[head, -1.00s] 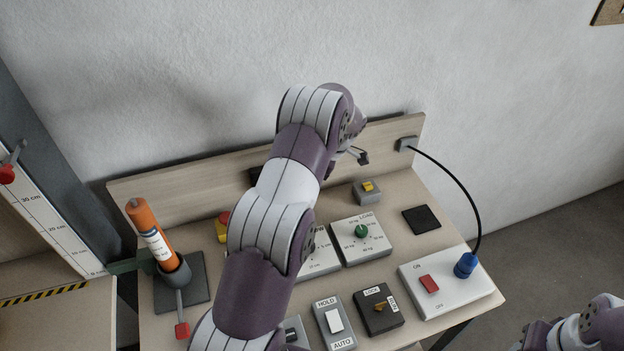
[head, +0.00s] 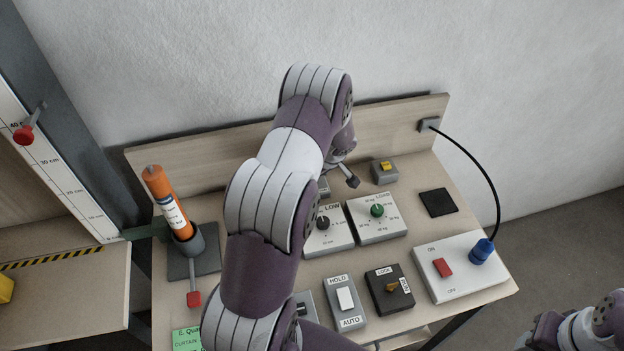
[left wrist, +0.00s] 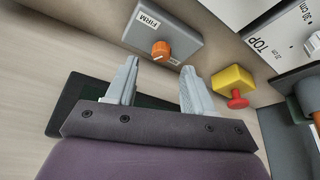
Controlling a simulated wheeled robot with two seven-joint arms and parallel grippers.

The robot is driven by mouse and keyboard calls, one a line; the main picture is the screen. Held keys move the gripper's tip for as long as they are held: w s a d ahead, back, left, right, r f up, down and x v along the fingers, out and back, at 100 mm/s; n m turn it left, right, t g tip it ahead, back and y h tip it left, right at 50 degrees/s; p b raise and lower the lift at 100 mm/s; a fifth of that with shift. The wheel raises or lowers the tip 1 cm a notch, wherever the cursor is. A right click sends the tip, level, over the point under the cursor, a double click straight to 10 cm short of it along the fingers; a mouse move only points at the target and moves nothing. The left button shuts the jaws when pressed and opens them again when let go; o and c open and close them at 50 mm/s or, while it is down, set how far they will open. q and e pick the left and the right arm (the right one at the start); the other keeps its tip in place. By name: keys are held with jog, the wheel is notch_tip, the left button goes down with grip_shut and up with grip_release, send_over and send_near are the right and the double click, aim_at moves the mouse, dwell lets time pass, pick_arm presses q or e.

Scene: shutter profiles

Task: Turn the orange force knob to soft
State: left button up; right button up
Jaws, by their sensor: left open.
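The orange force knob (left wrist: 161,50) sits on a grey box (left wrist: 170,28) in the left wrist view. A FIRM label (left wrist: 148,19) is at the box's upper left; a second label beside the knob is only partly readable. The knob's pale mark points sideways, but I cannot tell its setting. My left gripper (left wrist: 157,82) is open and empty. Its two fingers are apart, with the knob just beyond and between their tips, not visibly touching. In the head view my left arm hides the knob; one left finger (head: 348,176) shows above the bench.
A yellow block with a red button (left wrist: 234,86) is close to the right finger. The head view shows the LOW dial (head: 323,222), green LOAD knob (head: 377,210), HOLD/AUTO switch (head: 345,299), LOCK switch (head: 391,287), red ON/OFF switch (head: 442,267) and orange cylinder (head: 169,206).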

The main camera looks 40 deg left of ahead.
pick_arm(q)
jog(key=x, duration=0.4)
jog(key=shift+s+a+f, duration=0.15)
jog(key=shift+a+f, duration=0.1)
jog(key=shift+f, duration=0.2)
grip_shut()
jog(key=n+p, duration=0.1)
jog(key=p, duration=0.1)
jog(key=n+g+p, duration=0.1)
jog(key=p, duration=0.1)
jog(key=shift+r+n, duration=0.3)
jog(key=shift+r, duration=0.1)
jog(key=shift+w+f+n, duration=0.25)
jog(key=shift+w+n, duration=0.05)
jog(key=shift+n, duration=0.3)
jog(key=shift+f+n+g, duration=0.1)
jog(key=shift+n+g, duration=0.3)
jog(key=shift+n, duration=0.1)
